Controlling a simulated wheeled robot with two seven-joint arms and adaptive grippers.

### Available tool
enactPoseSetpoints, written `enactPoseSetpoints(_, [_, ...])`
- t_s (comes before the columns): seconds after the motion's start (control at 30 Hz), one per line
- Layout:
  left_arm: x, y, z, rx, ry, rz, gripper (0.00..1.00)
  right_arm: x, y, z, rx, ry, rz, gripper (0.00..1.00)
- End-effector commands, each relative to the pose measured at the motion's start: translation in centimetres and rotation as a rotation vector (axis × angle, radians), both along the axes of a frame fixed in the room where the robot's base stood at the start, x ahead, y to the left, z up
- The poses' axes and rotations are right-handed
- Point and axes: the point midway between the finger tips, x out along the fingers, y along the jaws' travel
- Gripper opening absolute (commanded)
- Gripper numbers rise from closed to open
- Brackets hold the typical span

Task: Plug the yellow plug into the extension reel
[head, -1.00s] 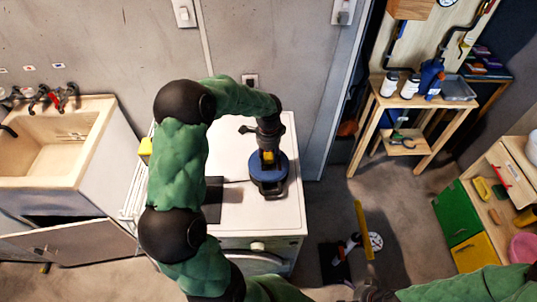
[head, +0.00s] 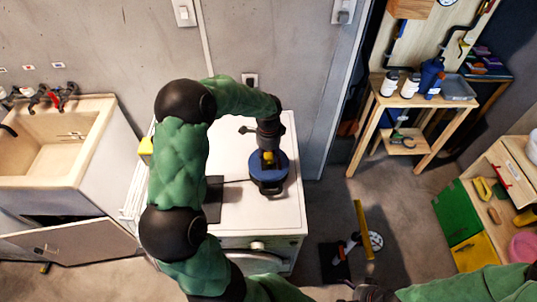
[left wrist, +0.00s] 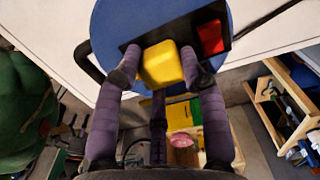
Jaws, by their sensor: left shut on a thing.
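The extension reel (head: 277,180) is a blue disc with a black handle, lying on the white machine top. In the left wrist view the reel (left wrist: 120,20) shows a black socket panel with a red switch (left wrist: 211,37). My left gripper (head: 268,152) is over the reel, pointing down. In the wrist view its purple-grey fingers (left wrist: 161,76) are shut on the yellow plug (left wrist: 162,62). The plug is in front of the black panel and hides the socket behind it. I cannot tell whether its pins are in.
The white machine top (head: 235,215) carries a dark flat pad (head: 213,198) left of the reel. A sink (head: 60,140) stands at the left. A wooden shelf (head: 415,110) with bottles is at the back right. A yellow-handled tool (head: 362,230) stands on the floor.

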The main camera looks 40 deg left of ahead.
Motion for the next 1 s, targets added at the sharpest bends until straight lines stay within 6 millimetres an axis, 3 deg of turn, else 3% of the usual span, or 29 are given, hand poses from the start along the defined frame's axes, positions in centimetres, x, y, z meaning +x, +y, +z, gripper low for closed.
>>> enactPoseSetpoints(0.37, [0.0,0.0,-0.7,0.0,0.0,0.0,0.12,0.0,0.0,-0.4,0.0,0.0,0.0,1.0])
enactPoseSetpoints(0.4, [0.0,0.0,-0.7,0.0,0.0,0.0,0.44,0.0,0.0,-0.4,0.0,0.0,0.0,1.0])
enactPoseSetpoints(0.5, [0.0,0.0,-0.7,0.0,0.0,0.0,0.69,0.0,0.0,-0.4,0.0,0.0,0.0,1.0])
enactPoseSetpoints(0.83, [0.0,0.0,-0.6,0.0,0.0,0.0,0.69,0.0,0.0,-0.4,0.0,0.0,0.0,1.0])
enactPoseSetpoints(1.0, [0.1,0.1,0.7,0.001,-0.003,0.0,0.69,0.0,0.0,-0.4,0.0,0.0,0.0,1.0])
